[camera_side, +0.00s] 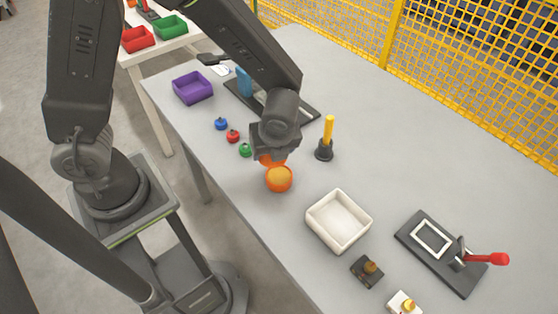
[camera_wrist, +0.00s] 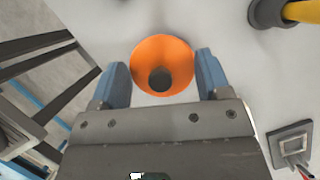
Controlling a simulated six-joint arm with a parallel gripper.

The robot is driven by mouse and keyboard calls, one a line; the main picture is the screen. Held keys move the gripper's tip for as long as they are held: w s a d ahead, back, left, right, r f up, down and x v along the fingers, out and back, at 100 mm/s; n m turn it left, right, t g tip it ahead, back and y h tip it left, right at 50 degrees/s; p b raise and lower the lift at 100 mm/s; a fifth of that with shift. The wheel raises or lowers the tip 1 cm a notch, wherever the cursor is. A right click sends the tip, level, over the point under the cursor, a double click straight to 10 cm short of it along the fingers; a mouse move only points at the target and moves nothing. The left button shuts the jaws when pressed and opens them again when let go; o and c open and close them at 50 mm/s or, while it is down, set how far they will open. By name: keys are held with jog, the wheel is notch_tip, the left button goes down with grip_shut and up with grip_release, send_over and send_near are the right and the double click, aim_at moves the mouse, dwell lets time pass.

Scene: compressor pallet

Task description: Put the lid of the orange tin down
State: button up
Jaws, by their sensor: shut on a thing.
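The orange tin (camera_side: 279,180) stands on the grey table in the side view, just below and slightly right of my gripper. My gripper (camera_side: 268,158) is shut on the orange lid (camera_side: 272,161), which shows as a thin orange band above the tin. In the wrist view the lid (camera_wrist: 150,52) is a round orange disc with a dark knob, between the two blue fingers of my gripper (camera_wrist: 160,77). The lid hides whatever lies beneath it there. I cannot tell exactly how large the gap between lid and tin is.
Small blue (camera_side: 221,124), red (camera_side: 233,136) and green (camera_side: 245,150) knobbed pieces lie to the left. A yellow post (camera_side: 327,131) on a dark base stands right of my gripper. A white bin (camera_side: 338,220) is at lower right, a purple bin (camera_side: 193,88) at upper left.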

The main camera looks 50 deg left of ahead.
jog(key=s+a+r, duration=0.2)
jog(key=a+r, duration=0.4)
jog(key=a, duration=0.4)
jog(key=w+d+f+m+t+h, duration=0.15)
jog(key=w+m, duration=0.25)
jog(key=w, duration=0.8)
jog(key=w+d+f+m+t+h, duration=0.1)
jog(key=w+d+f+m, duration=0.3)
jog(key=w, duration=0.8)
jog(key=m, duration=0.1)
send_over(358, 141)
jog(key=s, duration=0.1)
jog(key=f, duration=0.4)
jog(key=shift+s+d+f, duration=0.1)
jog(key=shift+d+f, duration=0.15)
jog(key=shift+f, duration=1.95)
jog(key=shift+f, duration=0.15)
jog(key=o, duration=0.9)
